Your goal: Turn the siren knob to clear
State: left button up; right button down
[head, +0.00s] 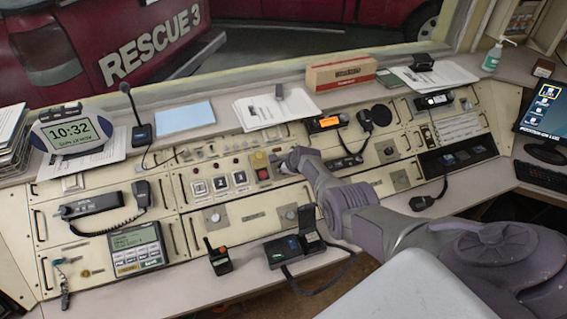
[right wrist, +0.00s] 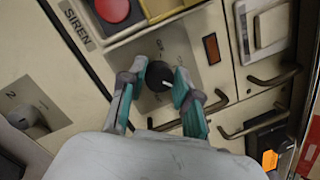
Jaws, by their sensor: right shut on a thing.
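The siren knob (right wrist: 158,75) is a round black knob on a grey plate (right wrist: 180,45) in the right wrist view. Its white pointer mark points to the lower right in that view. My right gripper (right wrist: 159,78) has one finger on each side of the knob and is shut on it. The marks around the knob are too small to read. In the head view my right gripper (head: 291,158) reaches the upper middle of the console and covers the knob. My left gripper is not in view.
A red button (right wrist: 112,9) sits near the SIREN label (right wrist: 77,23), close to the knob. Drawer handles (right wrist: 272,76) stick out nearby.

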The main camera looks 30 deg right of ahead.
jog(key=shift+m, duration=0.6)
jog(key=shift+f+m+p, duration=0.1)
jog(key=shift+m+p, duration=0.2)
jog(key=c, duration=0.8)
grip_release()
